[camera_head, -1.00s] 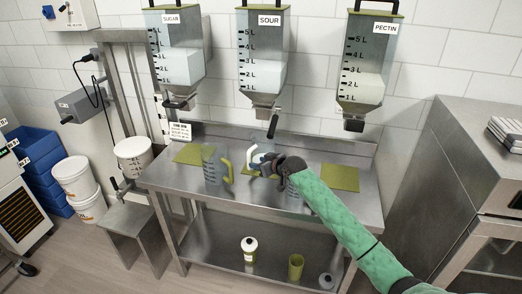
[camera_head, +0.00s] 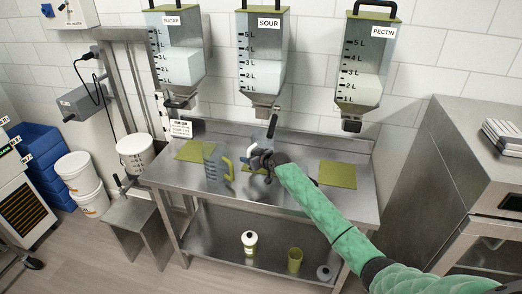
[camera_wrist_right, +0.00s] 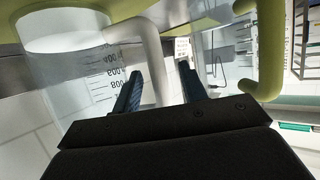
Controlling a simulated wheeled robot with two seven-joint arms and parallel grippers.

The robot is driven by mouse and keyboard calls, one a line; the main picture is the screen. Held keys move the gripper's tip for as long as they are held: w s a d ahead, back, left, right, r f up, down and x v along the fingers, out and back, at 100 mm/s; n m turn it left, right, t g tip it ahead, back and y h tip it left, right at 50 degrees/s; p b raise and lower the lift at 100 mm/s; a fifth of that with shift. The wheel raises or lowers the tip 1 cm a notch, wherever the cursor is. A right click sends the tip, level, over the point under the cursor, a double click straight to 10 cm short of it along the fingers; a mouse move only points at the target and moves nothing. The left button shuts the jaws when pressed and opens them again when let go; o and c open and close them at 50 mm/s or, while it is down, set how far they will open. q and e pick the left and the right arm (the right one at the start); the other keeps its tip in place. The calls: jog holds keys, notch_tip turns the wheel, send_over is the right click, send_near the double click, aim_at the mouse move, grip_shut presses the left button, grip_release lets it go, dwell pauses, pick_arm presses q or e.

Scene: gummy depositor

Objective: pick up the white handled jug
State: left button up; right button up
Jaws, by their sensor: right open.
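The white handled jug shows in the head view mainly as its white handle (camera_head: 253,150); its body is mostly hidden behind my right gripper (camera_head: 262,161). In the right wrist view, the clear jug body with printed marks (camera_wrist_right: 85,80) is at the left. Its white handle (camera_wrist_right: 151,55) appears between the two fingers of my right gripper (camera_wrist_right: 160,82), which are open and apart. I cannot tell whether either finger touches the handle. My left gripper is not in view.
A clear jug with a yellow-green handle (camera_head: 213,166) stands just left on the steel table (camera_head: 300,205); its handle is close in the right wrist view (camera_wrist_right: 270,50). Sugar (camera_head: 181,65), sour (camera_head: 262,70) and pectin (camera_head: 365,75) dispensers hang above. A green mat (camera_head: 338,174) lies bare at right.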

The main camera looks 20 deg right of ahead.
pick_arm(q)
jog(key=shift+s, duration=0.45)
pick_arm(e)
jog(key=shift+w+a+f, duration=0.1)
jog(key=shift+w+f, duration=0.15)
jog(key=shift+w, duration=0.05)
jog(key=c, duration=0.9)
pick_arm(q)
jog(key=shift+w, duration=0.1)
pick_arm(e)
jog(key=shift+r, duration=0.1)
grip_shut()
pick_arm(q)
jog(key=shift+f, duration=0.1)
